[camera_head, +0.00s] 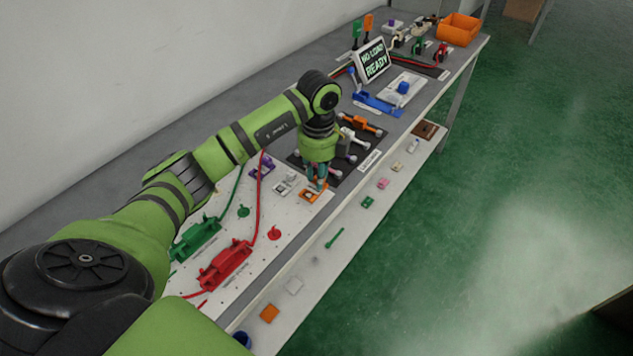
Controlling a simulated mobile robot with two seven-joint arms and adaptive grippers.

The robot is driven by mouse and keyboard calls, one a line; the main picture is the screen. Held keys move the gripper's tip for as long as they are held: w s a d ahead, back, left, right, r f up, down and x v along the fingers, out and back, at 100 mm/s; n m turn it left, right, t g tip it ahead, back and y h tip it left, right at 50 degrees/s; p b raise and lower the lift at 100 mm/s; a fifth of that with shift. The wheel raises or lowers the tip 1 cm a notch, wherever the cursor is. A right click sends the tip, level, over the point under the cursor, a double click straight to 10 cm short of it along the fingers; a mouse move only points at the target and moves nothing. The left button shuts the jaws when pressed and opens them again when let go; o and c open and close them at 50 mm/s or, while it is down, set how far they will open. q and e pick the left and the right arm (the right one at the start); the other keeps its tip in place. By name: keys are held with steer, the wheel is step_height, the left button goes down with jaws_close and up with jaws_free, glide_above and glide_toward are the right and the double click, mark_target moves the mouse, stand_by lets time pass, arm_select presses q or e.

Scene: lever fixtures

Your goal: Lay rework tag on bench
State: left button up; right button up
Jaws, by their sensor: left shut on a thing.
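My left gripper (318,182) points down over the near part of the bench (258,246). It is shut on a small orange piece at its fingertips, which looks like the rework tag, but it is too small and too covered by the fingers to be sure. An orange fixture (306,197) on the white board lies right under the fingertips. I cannot tell whether the held piece touches it. My right gripper is not in view.
A green fixture (196,237) and a red fixture (226,264) with cords stand nearer me. Purple (262,166) and white (284,186) fixtures sit left of the gripper. A sign (374,60) reads "NO LOAD READY". An orange bin (459,29) stands at the far end.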

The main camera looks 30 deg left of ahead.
arm_select(q)
steer(key=shift+a+f, duration=0.2)
step_height(320, 180, down, 3)
steer(key=shift+f+p, duration=0.15)
steer(key=shift+p, duration=0.35)
steer(key=shift+f, duration=0.3)
steer(key=shift+f, duration=0.2)
steer(key=o, duration=0.9)
